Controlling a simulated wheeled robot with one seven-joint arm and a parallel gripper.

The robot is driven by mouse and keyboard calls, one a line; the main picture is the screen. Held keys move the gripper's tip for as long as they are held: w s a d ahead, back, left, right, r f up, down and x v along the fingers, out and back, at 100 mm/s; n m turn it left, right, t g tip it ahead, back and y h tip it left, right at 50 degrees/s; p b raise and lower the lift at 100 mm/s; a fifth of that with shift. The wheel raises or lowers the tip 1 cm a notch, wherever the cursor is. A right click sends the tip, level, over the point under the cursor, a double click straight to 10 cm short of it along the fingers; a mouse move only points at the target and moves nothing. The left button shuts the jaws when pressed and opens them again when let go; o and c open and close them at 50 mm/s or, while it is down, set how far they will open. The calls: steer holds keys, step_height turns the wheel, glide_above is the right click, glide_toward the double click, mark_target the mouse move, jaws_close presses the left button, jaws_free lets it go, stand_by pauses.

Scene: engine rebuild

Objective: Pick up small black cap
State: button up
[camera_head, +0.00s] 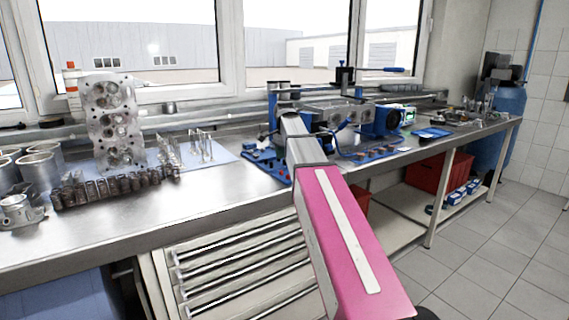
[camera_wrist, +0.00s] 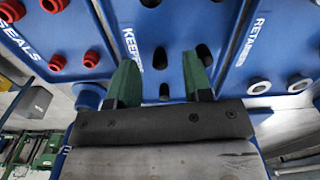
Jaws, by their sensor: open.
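Several small black caps stand in the blue tray section lettered "KEE…" in the wrist view. One black cap (camera_wrist: 160,58) shows between my fingers, and another (camera_wrist: 164,90) lies closer to the palm. A third black cap (camera_wrist: 203,52) is beside the right finger. My gripper (camera_wrist: 160,75) is open, its two green fingers pointing over this section, with nothing seen held. Whether the fingertips touch the tray I cannot tell. In the head view my arm hides the gripper, and the caps cannot be made out.
Red seals (camera_wrist: 57,62) stand in the left tray section and pale ring-shaped retainers (camera_wrist: 259,86) in the right one. In the head view, the blue tray (camera_head: 262,158) lies on the metal bench, with a cylinder head (camera_head: 113,122) to the left. A red crate (camera_head: 428,174) is below the bench.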

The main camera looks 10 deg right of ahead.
steer(key=shift+f, duration=0.6)
steer(key=shift+c, duration=0.4)
jaws_close()
steer(key=shift+r, duration=0.1)
